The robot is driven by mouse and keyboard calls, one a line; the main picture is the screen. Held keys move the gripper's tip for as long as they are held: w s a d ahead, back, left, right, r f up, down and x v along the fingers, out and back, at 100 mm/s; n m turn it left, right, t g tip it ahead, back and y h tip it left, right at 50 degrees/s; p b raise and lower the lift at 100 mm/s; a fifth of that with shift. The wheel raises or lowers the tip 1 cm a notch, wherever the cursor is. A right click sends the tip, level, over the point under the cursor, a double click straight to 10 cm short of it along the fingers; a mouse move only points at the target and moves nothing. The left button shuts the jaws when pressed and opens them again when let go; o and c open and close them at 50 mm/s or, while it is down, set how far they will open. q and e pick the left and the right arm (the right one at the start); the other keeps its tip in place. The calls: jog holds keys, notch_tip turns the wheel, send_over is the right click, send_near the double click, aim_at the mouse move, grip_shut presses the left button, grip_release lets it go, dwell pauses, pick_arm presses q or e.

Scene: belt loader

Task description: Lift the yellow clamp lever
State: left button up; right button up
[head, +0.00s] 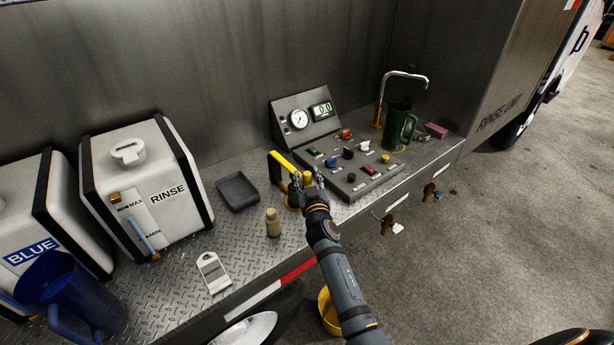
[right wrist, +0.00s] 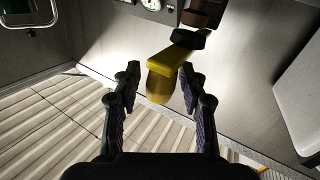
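The yellow clamp lever (head: 286,163) slants down to the right beside the control panel on the steel deck, its upper end on a dark post. In the right wrist view the lever (right wrist: 171,62) reaches between the fingers, its rounded yellow end towards me. My right gripper (head: 308,180) is at the lever's lower, near end. In the right wrist view this gripper (right wrist: 159,79) is open, one finger on each side of the lever, with a visible gap at the left finger; contact at the right finger is unclear. The clamp's base is partly hidden by the gripper. My left gripper is out of view.
The control panel (head: 351,178) with knobs stands right of the lever. A dark tray (head: 238,191), a tan bottle (head: 273,222) and a white RINSE tank (head: 150,185) stand left. A green mug (head: 398,125) is under the tap (head: 405,75). Bare deck lies between tray and bottle.

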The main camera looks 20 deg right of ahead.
jog(key=c, duration=0.5)
jog(key=shift+c, duration=1.1)
grip_shut()
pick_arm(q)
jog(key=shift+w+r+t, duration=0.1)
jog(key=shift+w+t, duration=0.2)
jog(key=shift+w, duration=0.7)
pick_arm(e)
jog(key=shift+w, duration=0.1)
